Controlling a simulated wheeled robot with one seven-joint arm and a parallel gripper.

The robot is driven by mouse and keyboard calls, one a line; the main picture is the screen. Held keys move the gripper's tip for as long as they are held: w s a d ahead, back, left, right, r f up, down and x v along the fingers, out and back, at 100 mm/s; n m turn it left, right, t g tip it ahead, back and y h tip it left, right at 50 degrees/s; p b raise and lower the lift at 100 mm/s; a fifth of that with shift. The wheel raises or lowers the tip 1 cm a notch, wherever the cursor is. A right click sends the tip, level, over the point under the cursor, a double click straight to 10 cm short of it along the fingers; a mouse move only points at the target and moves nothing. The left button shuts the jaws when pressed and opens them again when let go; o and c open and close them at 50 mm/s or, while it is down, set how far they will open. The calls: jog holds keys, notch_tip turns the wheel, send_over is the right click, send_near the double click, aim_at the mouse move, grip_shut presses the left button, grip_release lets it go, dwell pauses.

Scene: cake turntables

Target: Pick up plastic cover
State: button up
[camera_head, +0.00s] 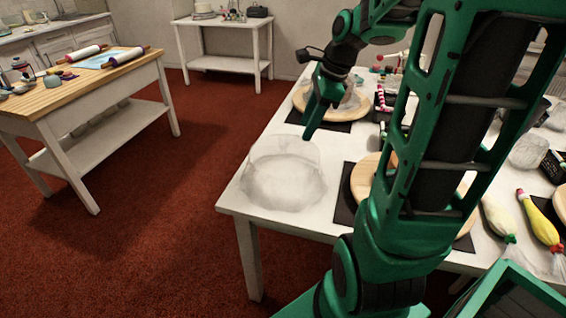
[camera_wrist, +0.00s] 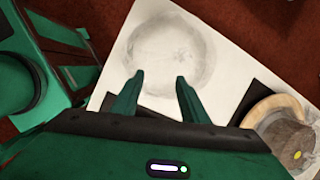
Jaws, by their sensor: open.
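A clear plastic cover (camera_head: 285,178), dome-shaped and see-through, stands at the near left corner of the white table (camera_head: 240,200). In the wrist view the cover (camera_wrist: 170,52) shows as a faint round outline beyond the fingers. My gripper (camera_head: 308,132) is above and just behind the cover in the head view, fingers pointing down. In the wrist view my gripper (camera_wrist: 159,78) has its two green fingers apart with nothing held between them. The fingertips overlap the cover's near rim in the picture; I cannot tell whether they touch it.
A round wooden turntable (camera_head: 372,104) on a black mat is behind my gripper, and another wooden turntable (camera_head: 364,180) is to the right. Piping bags (camera_head: 540,220) lie further right. A wooden-topped table (camera_head: 75,85) stands at left across red carpet.

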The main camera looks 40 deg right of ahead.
jog(key=w+d+m, duration=0.1)
jog(key=w+m, duration=0.3)
send_over(285, 143)
jog(key=s+d, duration=0.2)
jog(key=s, duration=0.1)
jog(key=shift+y, duration=0.3)
jog(key=f, duration=0.5)
jog(key=shift+a, duration=0.2)
jog(key=shift+w+x, duration=0.2)
jog(key=shift+x, duration=0.65)
jog(key=shift+w+x, duration=0.2)
jog(key=shift+x, duration=0.65)
jog(key=shift+w+x, duration=0.2)
jog(key=shift+x, duration=0.65)
jog(key=shift+r, duration=0.2)
grip_shut()
